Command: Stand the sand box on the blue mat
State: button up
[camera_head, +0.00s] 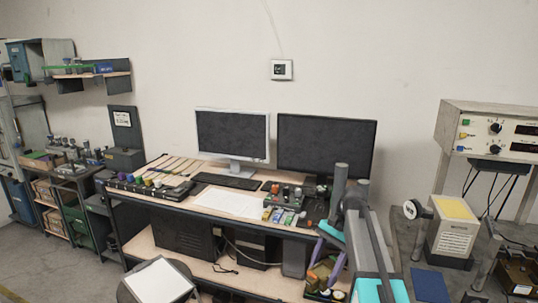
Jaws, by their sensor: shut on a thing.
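The blue mat (431,285) lies flat at the lower right, beside my arm, and its visible part is bare. My gripper (326,256), with purple fingers, is at the lower middle right, in front of the desk's right end and left of the mat. It is shut on a small tan-brown box, which I take for the sand box (321,271). The box is small and partly covered by the fingers, so its tilt cannot be told. It is apart from the mat.
A desk with two monitors (232,134), a keyboard and small parts fills the middle. A round stool (126,295) stands in front. A pale machine with a yellow top (455,208) stands behind the mat. Shelves and a workbench are at the left.

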jog(key=shift+f+b, duration=2.4)
jog(key=shift+f, duration=0.35)
